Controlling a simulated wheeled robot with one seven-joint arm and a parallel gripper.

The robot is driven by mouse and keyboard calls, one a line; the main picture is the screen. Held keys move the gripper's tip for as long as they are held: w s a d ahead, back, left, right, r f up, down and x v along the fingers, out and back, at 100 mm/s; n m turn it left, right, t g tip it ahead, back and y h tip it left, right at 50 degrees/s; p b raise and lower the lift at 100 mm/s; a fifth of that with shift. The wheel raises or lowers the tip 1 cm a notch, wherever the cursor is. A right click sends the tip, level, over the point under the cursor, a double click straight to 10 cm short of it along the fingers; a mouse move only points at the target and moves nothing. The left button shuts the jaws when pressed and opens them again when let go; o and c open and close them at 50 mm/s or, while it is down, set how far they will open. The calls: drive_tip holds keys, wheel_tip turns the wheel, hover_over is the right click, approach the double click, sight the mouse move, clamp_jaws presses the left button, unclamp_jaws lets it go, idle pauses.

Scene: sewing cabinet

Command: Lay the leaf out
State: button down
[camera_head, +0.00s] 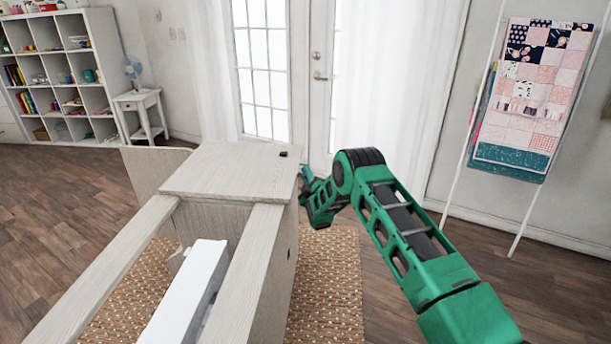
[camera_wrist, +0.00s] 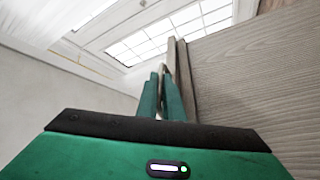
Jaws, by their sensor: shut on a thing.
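The sewing cabinet (camera_head: 278,235) stands in the middle of the head view, with a pale wood panel, seemingly the leaf (camera_head: 225,172), lying flat on its far part. My gripper (camera_head: 304,174) is at the far right edge of this top, partly hidden by my own arm. In the wrist view my gripper's fingers (camera_wrist: 162,92) are closed together at a wood edge, and a broad pale wood surface (camera_wrist: 250,80) lies just to the right. The grip point is small and partly hidden.
A small black object (camera_head: 283,154) sits on the panel's far right corner. A white machine (camera_head: 187,292) sits in the cabinet's opening between two rails. A side panel (camera_head: 150,168) stands out at the left. Curtains, glazed doors and a quilt rack (camera_head: 490,120) stand behind.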

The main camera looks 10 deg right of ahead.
drive_tip(key=shift+a+f, duration=0.15)
drive_tip(key=shift+f, duration=0.05)
idle(0.6)
drive_tip(key=shift+a, duration=0.1)
